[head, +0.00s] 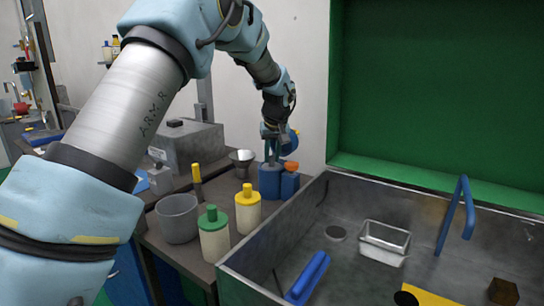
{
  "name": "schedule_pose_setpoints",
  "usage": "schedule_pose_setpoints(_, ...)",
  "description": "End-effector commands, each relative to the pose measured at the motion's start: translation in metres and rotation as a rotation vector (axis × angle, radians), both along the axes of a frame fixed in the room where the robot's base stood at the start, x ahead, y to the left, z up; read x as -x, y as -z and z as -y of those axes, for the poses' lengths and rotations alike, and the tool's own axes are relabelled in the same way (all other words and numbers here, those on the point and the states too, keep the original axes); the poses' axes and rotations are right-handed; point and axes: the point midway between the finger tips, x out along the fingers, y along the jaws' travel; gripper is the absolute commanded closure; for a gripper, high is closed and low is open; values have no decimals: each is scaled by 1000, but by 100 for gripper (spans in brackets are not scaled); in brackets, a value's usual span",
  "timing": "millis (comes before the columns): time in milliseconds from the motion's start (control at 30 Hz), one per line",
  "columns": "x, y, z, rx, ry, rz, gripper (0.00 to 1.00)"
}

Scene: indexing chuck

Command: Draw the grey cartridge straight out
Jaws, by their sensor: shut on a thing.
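My gripper (272,150) is at the back of the bench, pointing down, directly above a blue block (270,181). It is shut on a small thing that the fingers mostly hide. I cannot make out the grey cartridge for certain, nor whether the held thing is still seated in the block. A second blue block with an orange top (290,167) stands close on the right of the first.
A green-capped bottle (214,240), a yellow-capped bottle (247,213), a grey pot (178,220) and a metal funnel (242,158) stand nearby. A grey boxy machine (188,145) is behind.

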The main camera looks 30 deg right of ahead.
Motion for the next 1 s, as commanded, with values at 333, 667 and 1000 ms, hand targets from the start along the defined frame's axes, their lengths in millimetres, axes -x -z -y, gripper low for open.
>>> schedule_pose_setpoints(333, 0, 0, 0, 0, 0, 0, 100)
schedule_pose_setpoints(667, 0, -18, 0, 0, 0, 1, 100)
schedule_pose_setpoints(1000, 0, -40, 0, 1, 0, 1, 100)
